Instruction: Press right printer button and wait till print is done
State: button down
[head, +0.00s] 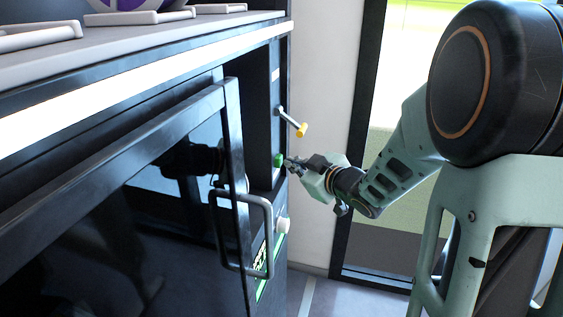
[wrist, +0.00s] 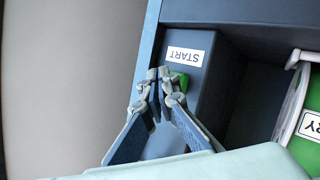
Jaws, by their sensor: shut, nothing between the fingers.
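The printer (head: 120,210) is a large black machine on the left of the head view, with a dark glass door. A green button (head: 279,160) sits on its right-hand panel. In the wrist view the green button (wrist: 182,80) is beside a white START label (wrist: 185,56), which appears upside down. My gripper (head: 288,162) is shut and empty, its tips right at the button. In the wrist view the gripper tips (wrist: 160,74) cover part of the button. I cannot tell whether the button is pushed in.
The door handle (head: 268,235) sticks out below and left. A white knob (head: 282,225) is lower on the panel. Right of the machine are a white wall (head: 318,80) and a window.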

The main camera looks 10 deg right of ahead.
jog(key=shift+w+a, duration=0.25)
jog(key=shift+a, duration=0.25)
dwell(0.5)
jog(key=shift+s+d, duration=0.1)
jog(key=shift+d, duration=0.05)
jog(key=shift+s+d, duration=0.3)
jog(key=shift+d, duration=0.4)
jog(key=shift+s+d+p, duration=0.3)
jog(key=shift+d, duration=0.5)
jog(key=shift+s+d+p, duration=0.3)
jog(key=shift+s+d, duration=0.05)
jog(key=shift+d, duration=0.4)
jog(key=shift+s+d+p, duration=0.3)
jog(key=shift+d, duration=0.5)
